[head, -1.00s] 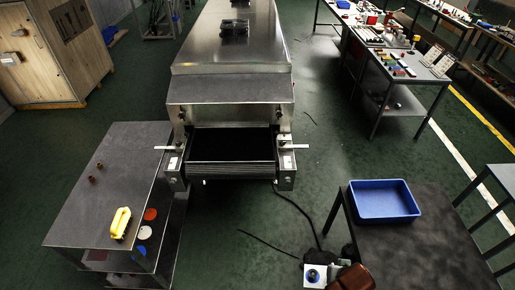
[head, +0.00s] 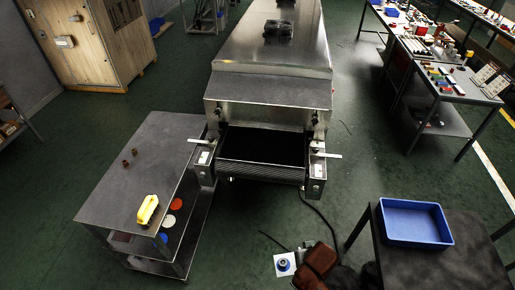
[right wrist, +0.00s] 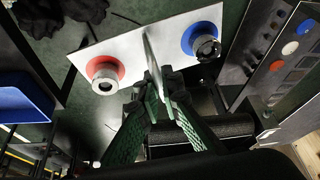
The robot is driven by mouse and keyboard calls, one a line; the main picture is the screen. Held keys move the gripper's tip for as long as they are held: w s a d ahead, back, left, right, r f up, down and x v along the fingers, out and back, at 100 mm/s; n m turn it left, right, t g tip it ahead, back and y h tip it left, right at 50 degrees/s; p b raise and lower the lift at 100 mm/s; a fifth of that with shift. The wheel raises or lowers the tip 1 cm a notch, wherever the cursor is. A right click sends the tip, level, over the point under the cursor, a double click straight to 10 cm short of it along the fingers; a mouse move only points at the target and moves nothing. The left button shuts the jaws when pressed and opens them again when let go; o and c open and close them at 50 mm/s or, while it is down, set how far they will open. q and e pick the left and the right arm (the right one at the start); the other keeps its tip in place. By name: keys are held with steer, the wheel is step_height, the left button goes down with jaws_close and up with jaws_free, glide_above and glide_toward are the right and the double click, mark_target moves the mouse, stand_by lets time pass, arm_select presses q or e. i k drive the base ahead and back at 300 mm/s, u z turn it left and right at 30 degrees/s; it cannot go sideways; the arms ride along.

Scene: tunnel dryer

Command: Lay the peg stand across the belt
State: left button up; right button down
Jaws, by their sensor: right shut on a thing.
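The peg stand (right wrist: 135,48) is a pale flat plate with a red disc and peg (right wrist: 104,75) at one end and a blue disc and peg (right wrist: 203,40) at the other. My right gripper (right wrist: 157,88) is shut on an upright fin at its middle. In the head view the stand (head: 279,272) shows at the bottom with its blue end; my arm hides the rest. It is in the air, apart from the belt. The dark belt (head: 262,146) lies bare at the mouth of the metal dryer (head: 270,92). My left gripper is not in view.
A blue tray (head: 414,240) sits on a dark table at the right. Metal brackets (head: 327,155) flank the belt mouth. A cable lies on the green floor.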

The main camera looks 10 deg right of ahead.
mark_target(263, 149)
steer(key=i, duration=1.15)
